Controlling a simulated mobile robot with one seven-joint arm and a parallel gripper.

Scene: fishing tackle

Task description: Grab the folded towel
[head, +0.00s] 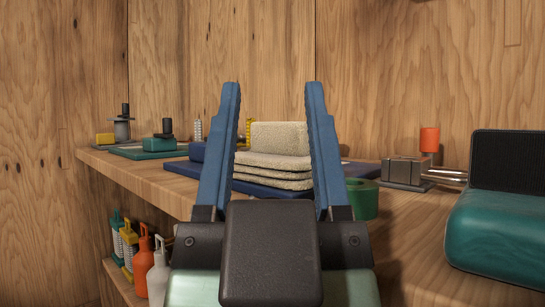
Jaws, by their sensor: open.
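The folded towel (276,163) is cream and stacked in several layers, with one part standing up at its back. It lies on a dark blue mat (358,171) on the wooden bench. My gripper (271,95) has two blue fingers, spread wide and pointing ahead. In the picture the towel shows between the fingers, beyond my gripper's dark body. The fingers overlap its left and right edges in view. I cannot tell whether they reach it in depth.
A green tape-like roll (363,198) stands just right of my gripper. A teal case (501,230) and a metal block (405,169) with an orange cylinder (430,139) are farther right. Reel-like items stand at left. Colored bottles (142,262) sit on a lower shelf. Wooden walls close the back.

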